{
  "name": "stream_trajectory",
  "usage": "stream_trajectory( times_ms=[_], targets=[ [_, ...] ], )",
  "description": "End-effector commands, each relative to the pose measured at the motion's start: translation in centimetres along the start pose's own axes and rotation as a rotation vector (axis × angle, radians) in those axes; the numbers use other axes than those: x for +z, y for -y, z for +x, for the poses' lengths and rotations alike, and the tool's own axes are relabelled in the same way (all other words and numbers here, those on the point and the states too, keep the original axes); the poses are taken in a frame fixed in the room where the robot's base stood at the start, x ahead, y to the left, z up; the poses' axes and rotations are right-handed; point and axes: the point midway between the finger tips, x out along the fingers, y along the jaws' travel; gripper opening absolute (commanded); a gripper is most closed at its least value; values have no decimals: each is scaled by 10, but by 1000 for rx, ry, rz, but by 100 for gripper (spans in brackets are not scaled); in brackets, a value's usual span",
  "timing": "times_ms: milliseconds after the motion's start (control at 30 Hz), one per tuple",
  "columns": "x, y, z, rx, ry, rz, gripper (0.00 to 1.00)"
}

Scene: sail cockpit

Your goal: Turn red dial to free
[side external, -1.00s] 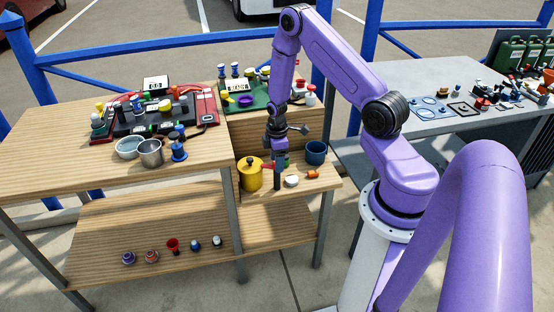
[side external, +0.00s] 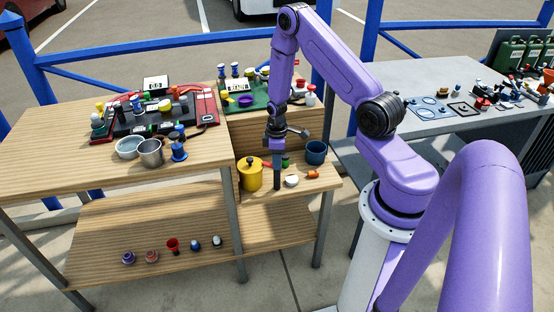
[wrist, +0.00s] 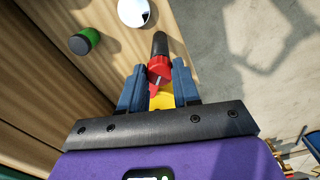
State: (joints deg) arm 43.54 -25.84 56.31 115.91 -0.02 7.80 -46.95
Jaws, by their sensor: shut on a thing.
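In the wrist view, a red piece (wrist: 158,70) with a black cylindrical end (wrist: 160,44) lies between the fingertips of my gripper (wrist: 158,78). My gripper is shut on this red-and-black piece. In the side view, my gripper (side external: 277,148) points down over the small wooden shelf, just right of a yellow pot (side external: 250,178). A dark upright shape (side external: 277,179) shows below it, with a bit of red (side external: 266,166) beside it. I cannot tell whether this red piece is the task's dial, and no mark reading "free" is legible.
A green-and-black jar (wrist: 84,41) and a white round thing (wrist: 134,11) are close by. A blue pot (side external: 316,153) and an orange piece (side external: 313,174) share the shelf. The left wooden table (side external: 70,165) holds a metal cup (side external: 151,153) and a crowded red panel (side external: 206,100).

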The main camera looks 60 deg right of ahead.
Motion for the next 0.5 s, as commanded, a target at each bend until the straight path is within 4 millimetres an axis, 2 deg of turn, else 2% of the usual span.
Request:
stream_trajectory(
  times_ms=[500],
  targets=[
    [0, 0, 0, 1, -1, 478, 1]
  ],
)
